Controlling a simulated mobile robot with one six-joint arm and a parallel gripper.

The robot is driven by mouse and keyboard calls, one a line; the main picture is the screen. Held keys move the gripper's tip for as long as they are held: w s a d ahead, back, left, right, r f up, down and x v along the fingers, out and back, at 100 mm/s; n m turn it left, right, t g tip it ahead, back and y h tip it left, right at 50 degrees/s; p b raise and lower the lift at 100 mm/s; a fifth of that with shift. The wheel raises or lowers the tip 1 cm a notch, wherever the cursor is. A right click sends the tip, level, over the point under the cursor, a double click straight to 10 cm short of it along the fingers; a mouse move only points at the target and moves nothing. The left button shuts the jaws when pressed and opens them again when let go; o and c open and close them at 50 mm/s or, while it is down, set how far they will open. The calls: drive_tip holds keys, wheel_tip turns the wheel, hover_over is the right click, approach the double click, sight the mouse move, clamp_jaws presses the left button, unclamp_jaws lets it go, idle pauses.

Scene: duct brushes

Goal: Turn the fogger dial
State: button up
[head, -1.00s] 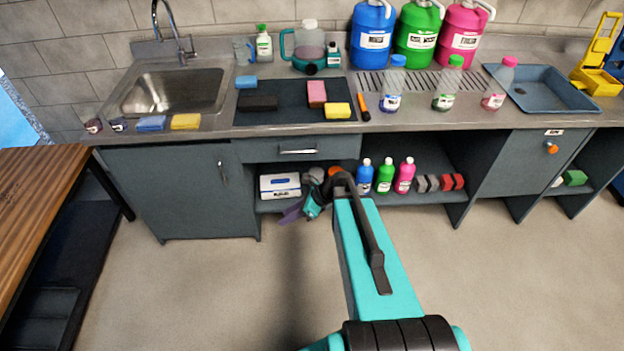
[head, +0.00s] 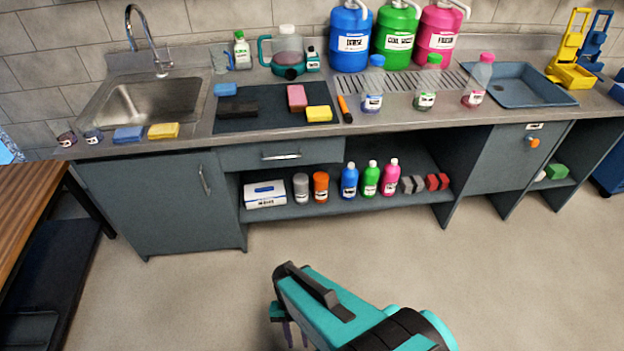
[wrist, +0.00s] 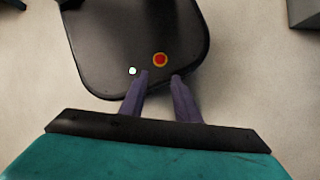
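The fogger (head: 288,52), a teal device with a handle and a clear tank, stands at the back of the counter, right of the sink. A dark round part, possibly its dial, shows low on its front but is too small to read. My gripper (head: 296,338) is low over the floor, well in front of the cabinets and far from the fogger. In the wrist view my gripper (wrist: 160,76) points down with its purple fingers apart and nothing between them. The fogger is not in the wrist view.
Large jugs (head: 351,38) stand to the right, and a green-capped bottle (head: 242,51) to the left. The floor before the cabinets is clear.

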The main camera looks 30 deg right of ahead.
drive_tip(key=shift+s+d+r+n+h, duration=0.1)
drive_tip(key=shift+d+n+h, duration=0.25)
drive_tip(key=shift+n, duration=0.7)
drive_tip(key=shift+s+d+n+h, duration=0.1)
drive_tip(key=shift+d+n, duration=0.45)
drive_tip(key=shift+n, duration=0.55)
drive_tip(key=shift+s+d+r+n+h, duration=0.1)
drive_tip(key=shift+d+n+h, duration=0.25)
drive_tip(key=shift+n, duration=0.7)
drive_tip(key=shift+o, duration=0.3)
drive_tip(key=shift+s+d, duration=0.1)
